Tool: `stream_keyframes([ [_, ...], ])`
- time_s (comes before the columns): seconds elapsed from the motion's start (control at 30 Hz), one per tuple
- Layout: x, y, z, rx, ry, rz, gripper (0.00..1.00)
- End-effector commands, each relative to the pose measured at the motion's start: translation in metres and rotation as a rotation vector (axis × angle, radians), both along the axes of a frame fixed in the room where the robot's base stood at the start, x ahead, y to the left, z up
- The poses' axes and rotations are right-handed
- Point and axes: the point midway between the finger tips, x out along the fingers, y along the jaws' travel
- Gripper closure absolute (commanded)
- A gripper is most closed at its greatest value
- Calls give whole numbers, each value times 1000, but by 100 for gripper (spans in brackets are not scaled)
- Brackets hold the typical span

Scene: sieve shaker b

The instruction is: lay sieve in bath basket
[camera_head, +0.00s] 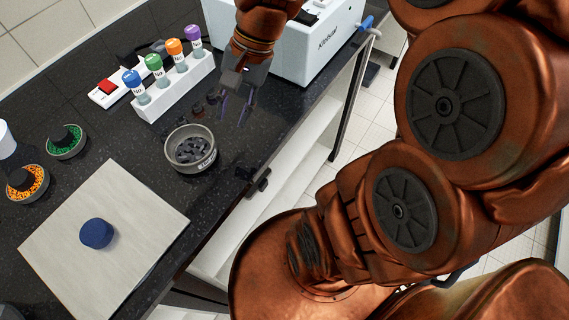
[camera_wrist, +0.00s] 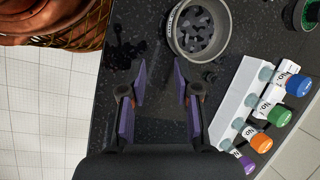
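A round grey metal sieve (camera_head: 204,164) with dark chunks inside stands on the black worktop, left of and below my gripper in the head view. It also shows at the top of the wrist view (camera_wrist: 182,50), just beyond the fingertips and slightly right. My gripper (camera_head: 233,119) is open. Its two purple-padded fingers (camera_wrist: 159,67) stand apart with nothing between them, above the worktop and not touching the sieve. No bath basket can be made out. A white box-shaped machine (camera_head: 322,50) at the top of the head view may be the bath; its top is mostly cut off.
A white rack (camera_head: 175,97) holds several colour-capped tubes close beside my gripper. A pale board (camera_head: 135,190) bears a dark blue round object (camera_head: 97,233). Bowls of green (camera_head: 66,141) and orange beads (camera_head: 27,184) stand at left. The worktop's front edge is close to the sieve.

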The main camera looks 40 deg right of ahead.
Motion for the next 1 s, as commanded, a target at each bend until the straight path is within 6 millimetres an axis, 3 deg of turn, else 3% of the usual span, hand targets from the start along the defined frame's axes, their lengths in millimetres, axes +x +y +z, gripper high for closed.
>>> stream_keyframes([
  [0.2,-69,6,-27,-171,-21,391,69],
  [0.43,-121,-10,-46,-294,-20,722,69],
  [0.6,-136,-9,-52,-331,-15,832,69],
  [1.0,-138,-11,-53,-335,-15,847,69],
])
